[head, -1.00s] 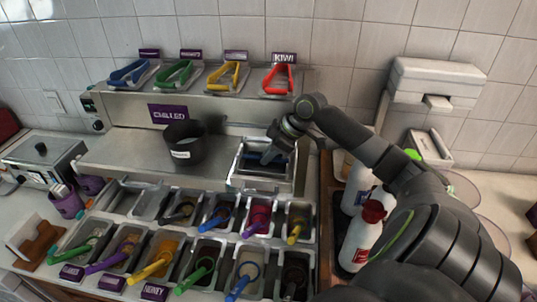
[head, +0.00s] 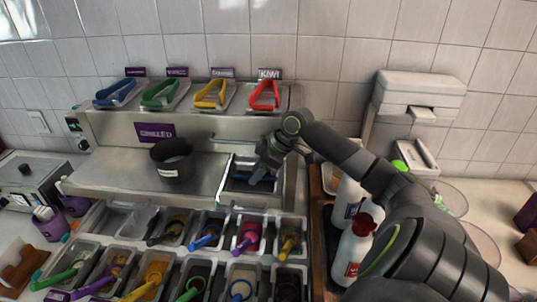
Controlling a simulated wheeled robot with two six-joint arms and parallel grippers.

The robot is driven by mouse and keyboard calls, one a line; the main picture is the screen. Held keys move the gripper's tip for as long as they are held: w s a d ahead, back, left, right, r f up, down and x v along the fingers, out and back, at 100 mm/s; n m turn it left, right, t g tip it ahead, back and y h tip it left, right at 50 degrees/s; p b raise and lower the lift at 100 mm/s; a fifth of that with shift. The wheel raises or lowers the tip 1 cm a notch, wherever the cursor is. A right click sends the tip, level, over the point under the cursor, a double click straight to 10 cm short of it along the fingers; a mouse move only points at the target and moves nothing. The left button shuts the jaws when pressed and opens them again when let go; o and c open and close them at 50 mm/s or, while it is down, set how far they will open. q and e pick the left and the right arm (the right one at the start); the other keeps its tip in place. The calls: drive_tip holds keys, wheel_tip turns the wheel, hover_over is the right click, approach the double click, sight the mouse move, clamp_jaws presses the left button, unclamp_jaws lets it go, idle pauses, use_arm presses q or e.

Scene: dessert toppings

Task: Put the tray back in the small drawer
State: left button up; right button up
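The small drawer (head: 225,191) is an open metal frame at the right end of the steel counter. A dark tray with a blue item (head: 262,183) shows inside it, partly hidden by my gripper. My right gripper (head: 262,172) reaches down over the drawer from the right. Its fingers are small and dark, and I cannot tell whether they are shut on the tray.
Several topping bins with coloured utensils fill the front. Coloured tongs lie on the upper shelf. A red-capped bottle (head: 355,250) stands under my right arm.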

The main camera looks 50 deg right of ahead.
drive_tip(key=shift+s+d+r+b, duration=0.1)
drive_tip(key=shift+d+r+b, duration=0.2)
drive_tip(key=shift+r, duration=0.3)
drive_tip(key=b+v, duration=0.3)
drive_tip(key=v, duration=0.8)
drive_tip(key=shift+a, duration=0.1)
